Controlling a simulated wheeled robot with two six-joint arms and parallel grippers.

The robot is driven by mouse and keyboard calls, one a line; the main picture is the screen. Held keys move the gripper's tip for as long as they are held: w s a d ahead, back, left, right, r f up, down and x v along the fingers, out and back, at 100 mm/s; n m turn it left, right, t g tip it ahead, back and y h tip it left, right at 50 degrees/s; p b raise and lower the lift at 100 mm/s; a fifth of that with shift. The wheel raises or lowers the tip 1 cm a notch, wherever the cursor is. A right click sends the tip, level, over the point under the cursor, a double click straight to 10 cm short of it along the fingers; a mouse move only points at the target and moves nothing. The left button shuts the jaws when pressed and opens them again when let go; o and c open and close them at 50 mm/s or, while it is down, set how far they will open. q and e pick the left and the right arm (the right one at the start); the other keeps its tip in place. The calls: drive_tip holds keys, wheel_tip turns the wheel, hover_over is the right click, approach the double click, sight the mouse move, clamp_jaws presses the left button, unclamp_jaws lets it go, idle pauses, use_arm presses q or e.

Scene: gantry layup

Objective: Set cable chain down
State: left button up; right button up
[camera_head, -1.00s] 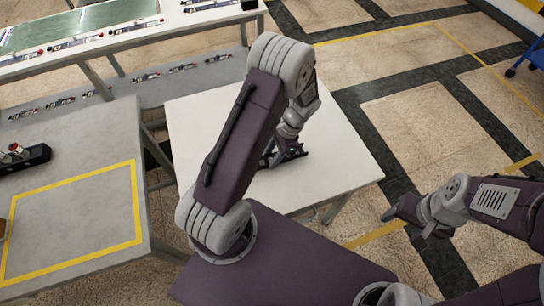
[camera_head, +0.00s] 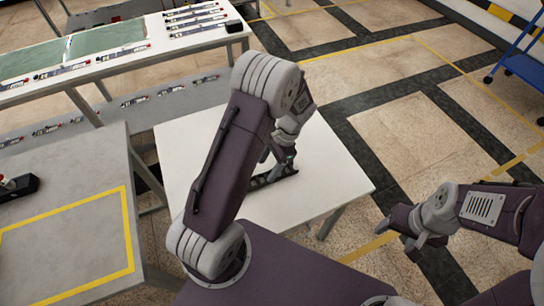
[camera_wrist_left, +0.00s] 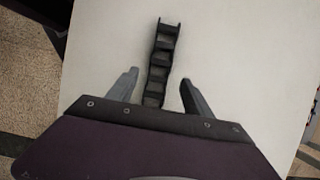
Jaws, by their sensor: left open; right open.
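The black cable chain (camera_head: 271,174) lies on the white table (camera_head: 310,205) under my left gripper (camera_head: 277,157). In the left wrist view the cable chain (camera_wrist_left: 160,60) runs away from between the open fingers of my left gripper (camera_wrist_left: 158,90), with a gap on both sides. Its near end is hidden by the gripper body. My left arm hides part of it in the head view. My right gripper (camera_head: 398,232) is out over the floor to the right of the white table, with nothing seen in it.
A grey table (camera_head: 75,200) with a yellow outlined square stands at the left, with a black item (camera_head: 20,188) on it. A long bench (camera_head: 120,62) with green sheets and several small parts is behind. A blue cart (camera_head: 522,65) stands far right. The white table's right part is bare.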

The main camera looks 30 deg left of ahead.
use_arm(q)
drive_tip(key=v, duration=0.7)
drive_tip(key=s+d+r+n+t+h, duration=0.2)
drive_tip(key=s+n+t+h, duration=0.1)
drive_tip(key=s+n, duration=0.5)
drive_tip(key=s+t, duration=0.1)
drive_tip(key=s, duration=0.1)
drive_tip(key=shift+s+d+n+t+p, duration=0.25)
drive_tip(key=shift+s+n+t+p, duration=0.05)
drive_tip(key=shift+s+t, duration=0.1)
